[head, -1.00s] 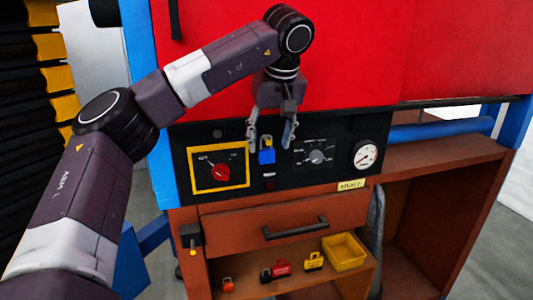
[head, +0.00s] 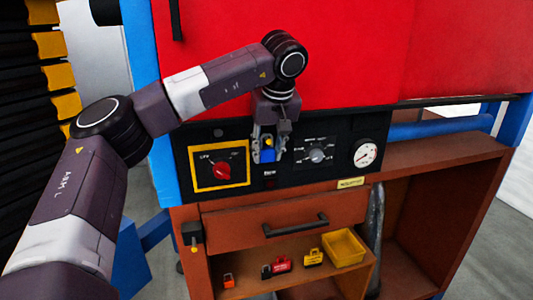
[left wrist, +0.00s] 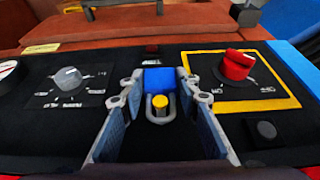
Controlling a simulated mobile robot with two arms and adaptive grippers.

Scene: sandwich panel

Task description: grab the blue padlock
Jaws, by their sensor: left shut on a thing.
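The blue padlock (head: 268,154) is at the black control panel, between the red rotary switch and the grey knob. My left gripper (head: 268,148) points down at the panel, with one finger on each side of the padlock, shut on it. In the left wrist view the padlock (left wrist: 158,80) shows its blue body, grey shackle and a yellow round part inside the shackle, between the two fingertips (left wrist: 160,84). Whether the padlock is still attached to the panel cannot be told. My right gripper is not in view.
A red switch (head: 222,170) in a yellow frame is left of the padlock. A grey knob (head: 317,155) and a gauge (head: 365,153) are to its right. Below are a drawer handle (head: 295,226) and a shelf with small locks and a yellow bin (head: 344,248).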

